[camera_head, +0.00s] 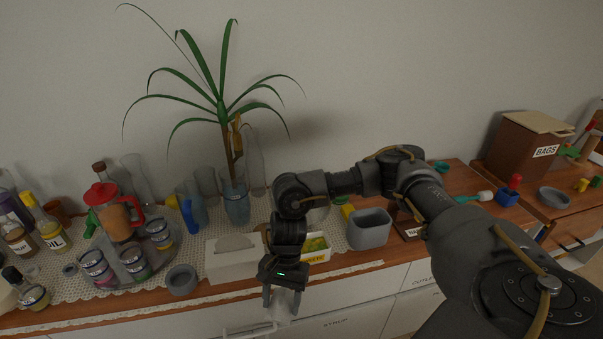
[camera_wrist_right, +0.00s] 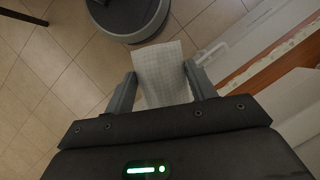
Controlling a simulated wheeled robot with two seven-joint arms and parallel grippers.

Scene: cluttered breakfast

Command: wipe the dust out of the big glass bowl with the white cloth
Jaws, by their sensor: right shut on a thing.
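My right gripper (camera_head: 282,302) hangs in front of the counter's front edge, pointing down. It is shut on the white cloth (camera_head: 281,308), part of which shows between its fingers. In the right wrist view the cloth (camera_wrist_right: 162,72) is a pale, patterned sheet between the two fingers (camera_wrist_right: 163,88), held over the tiled floor. My left gripper is not in view.
A small grey bowl (camera_head: 182,280), a white box (camera_head: 234,258) and a grey square tub (camera_head: 369,228) stand along the counter front. A plant in a glass vase (camera_head: 237,205) stands behind. Bottles (camera_head: 48,230) and a red-lidded jug (camera_head: 116,215) crowd the left.

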